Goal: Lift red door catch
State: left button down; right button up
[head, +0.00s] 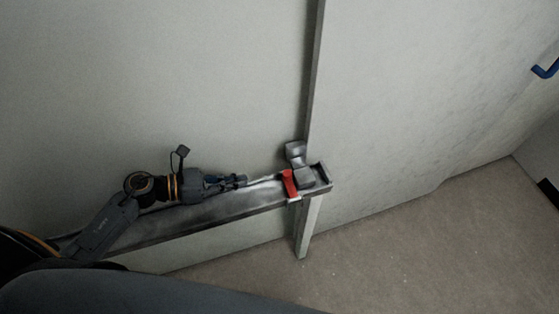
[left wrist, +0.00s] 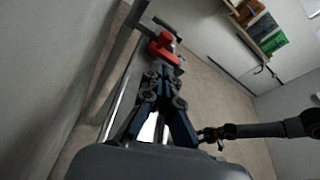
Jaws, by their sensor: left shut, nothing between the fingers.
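The red door catch (head: 289,184) sits near the right end of a grey metal bar (head: 200,214) along the pale wall. In the left wrist view the red catch (left wrist: 162,48) shows ahead of the fingertips. My left gripper (head: 243,181) is shut and empty, left of the catch, pointing at it with a gap between. Its closed fingers also show in the left wrist view (left wrist: 161,78). An arm at the right of the left wrist view appears to be my right one; its gripper (left wrist: 208,136) is small and dark, its opening unclear.
Grey metal blocks (head: 305,177) stand just right of the catch, by a vertical door edge (head: 314,80). A blue handle (head: 545,71) is at the far right. A shelf of boxes (left wrist: 262,28) stands beyond. The floor (head: 400,250) is clear.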

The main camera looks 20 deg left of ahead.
aim_at(286, 182)
pick_arm(q)
jog(key=shift+w+a+f+m+g, duration=0.1)
jog(key=shift+w+f+m+g, duration=0.05)
jog(key=shift+f+m+g, duration=0.25)
jog(key=shift+s+r, duration=0.15)
jog(key=shift+s, duration=0.2)
jog(key=shift+w+d, duration=0.2)
jog(key=shift+d, duration=0.15)
jog(key=p+x, duration=0.2)
jog(key=x, duration=0.6)
jog(key=shift+w, duration=0.1)
jog(key=shift+w+d+f+p, duration=0.2)
jog(key=shift+d+f+p, duration=0.1)
jog(key=shift+d, duration=0.15)
pick_arm(e)
jog(key=shift+s+d+r, duration=0.1)
jog(key=shift+s+r, duration=0.1)
jog(key=shift+r, duration=0.4)
jog(key=shift+s+r, duration=0.15)
jog(key=shift+r, duration=0.45)
